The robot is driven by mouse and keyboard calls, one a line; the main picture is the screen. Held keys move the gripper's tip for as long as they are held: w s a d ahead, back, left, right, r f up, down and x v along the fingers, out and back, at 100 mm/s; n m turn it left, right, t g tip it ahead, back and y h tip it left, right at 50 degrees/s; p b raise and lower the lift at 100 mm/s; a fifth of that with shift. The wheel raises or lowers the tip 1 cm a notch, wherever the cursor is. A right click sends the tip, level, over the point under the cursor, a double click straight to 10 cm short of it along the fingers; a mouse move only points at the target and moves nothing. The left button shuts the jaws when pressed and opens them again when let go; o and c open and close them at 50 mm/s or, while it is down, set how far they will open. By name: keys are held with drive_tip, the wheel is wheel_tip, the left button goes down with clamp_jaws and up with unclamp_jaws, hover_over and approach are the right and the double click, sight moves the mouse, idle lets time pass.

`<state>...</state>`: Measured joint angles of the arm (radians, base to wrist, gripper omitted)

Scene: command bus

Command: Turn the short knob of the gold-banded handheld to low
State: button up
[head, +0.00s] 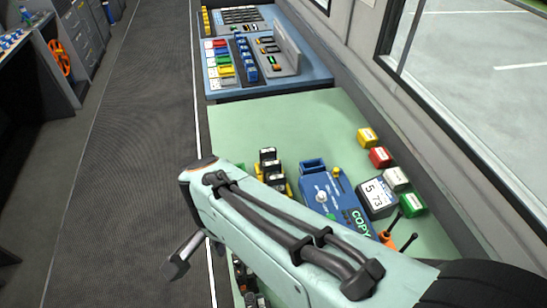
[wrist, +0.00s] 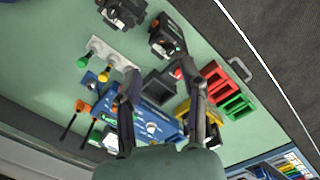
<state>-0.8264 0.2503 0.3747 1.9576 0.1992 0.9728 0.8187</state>
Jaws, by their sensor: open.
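My gripper (wrist: 166,80) is open, its two dark fingers spread above the green table in the wrist view. In the head view my arm hides it. A black device (wrist: 165,40) with a small yellowish mark lies beyond the fingertips, and another black device (wrist: 120,11) is at the top edge. I cannot tell whether either is the gold-banded handheld. In the head view several black and yellow units (head: 268,165) stand beside my arm; their bands and knobs are too small to make out. No short knob or setting can be read.
A blue panel (head: 340,200) marked COPY carries a pale knob. Red (wrist: 213,80) and green (wrist: 239,105) holders sit near the table edge with a grey handle (wrist: 240,70). Orange levers (wrist: 83,107) and coloured boxes (head: 380,157) stand around. The table's far left (head: 235,125) is clear.

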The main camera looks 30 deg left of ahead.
drive_tip(key=shift+r, duration=1.9)
drive_tip(key=w+d+r+m+t, duration=0.2)
drive_tip(key=w+d+r+m, duration=0.3)
drive_tip(key=w+d, duration=0.5)
drive_tip(key=s+d+m, duration=0.2)
drive_tip(key=s+d, duration=0.1)
drive_tip(key=d, duration=1.1)
drive_tip(key=s+d+f+n+g, duration=0.1)
drive_tip(key=s+d+f+n, duration=0.1)
drive_tip(key=s+n, duration=0.1)
drive_tip(key=s+d+f+n+g+y, duration=0.1)
drive_tip(key=s+f+n, duration=0.1)
drive_tip(key=s, duration=0.4)
drive_tip(key=shift+d+f+n, duration=0.35)
drive_tip(key=shift+f+n, duration=0.05)
drive_tip(key=shift+f, duration=0.25)
